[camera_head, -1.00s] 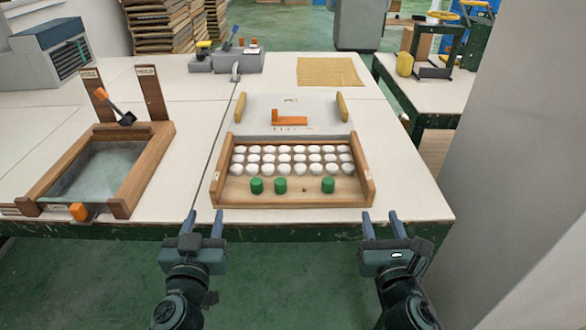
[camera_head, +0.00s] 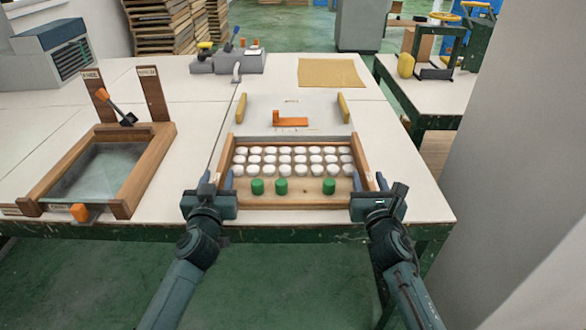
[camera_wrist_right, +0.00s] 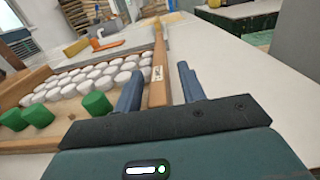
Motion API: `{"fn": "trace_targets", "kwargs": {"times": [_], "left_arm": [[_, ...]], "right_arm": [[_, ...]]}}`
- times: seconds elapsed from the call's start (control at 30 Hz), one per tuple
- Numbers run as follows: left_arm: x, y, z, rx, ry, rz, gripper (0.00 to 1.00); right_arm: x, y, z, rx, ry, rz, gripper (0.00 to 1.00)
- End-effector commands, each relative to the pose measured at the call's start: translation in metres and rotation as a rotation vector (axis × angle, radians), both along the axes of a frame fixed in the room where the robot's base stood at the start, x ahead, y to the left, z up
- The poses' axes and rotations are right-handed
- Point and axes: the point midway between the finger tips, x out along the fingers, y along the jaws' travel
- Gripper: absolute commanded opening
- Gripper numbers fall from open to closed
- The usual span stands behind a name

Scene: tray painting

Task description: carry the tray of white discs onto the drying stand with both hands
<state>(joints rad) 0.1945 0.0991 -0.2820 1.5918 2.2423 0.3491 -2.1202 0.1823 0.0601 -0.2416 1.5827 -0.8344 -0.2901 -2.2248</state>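The wooden tray (camera_head: 361,158) lies on the white table in front of me. Rows of white discs (camera_head: 285,159) fill its back part, and three green cylinders (camera_head: 281,186) stand near its front. My left gripper (camera_head: 216,180) is open at the tray's front left corner, its fingers on either side of the left wall. My right gripper (camera_head: 369,181) is open at the front right corner. In the right wrist view its fingers (camera_wrist_right: 160,88) straddle the right wall (camera_wrist_right: 158,72) with a gap visible. I cannot tell which thing is the drying stand.
A wooden frame with a glassy panel (camera_head: 100,168) and an orange-handled lever (camera_head: 115,105) is left of the tray. A pale plate with an orange piece (camera_head: 290,121) and yellow bars lies behind it. A side table (camera_head: 445,95) at the right carries a dark frame (camera_head: 450,50).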

Motion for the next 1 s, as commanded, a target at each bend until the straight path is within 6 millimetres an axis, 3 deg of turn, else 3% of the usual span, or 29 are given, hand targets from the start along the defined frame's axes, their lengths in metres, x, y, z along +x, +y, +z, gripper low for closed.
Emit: {"fn": "trace_targets", "kwargs": {"times": [0.37,0.83,1.0], "left_arm": [[0.0037,-0.0003,-0.0001,-0.001,0.0,-0.001,0.39],[0.0035,-0.0003,-0.0001,0.0,0.0,-0.001,0.01],[0.0034,-0.0002,-0.0002,0.0,0.0,-0.001,0.0]], "right_arm": [[0.0039,0.0002,0.0002,0.0,0.0,0.0,0.39],[0.0036,0.0,0.0,0.0,0.0,0.0,0.01],[0.0035,0.0,-0.0001,0.0,0.0,0.0,0.0]]}}
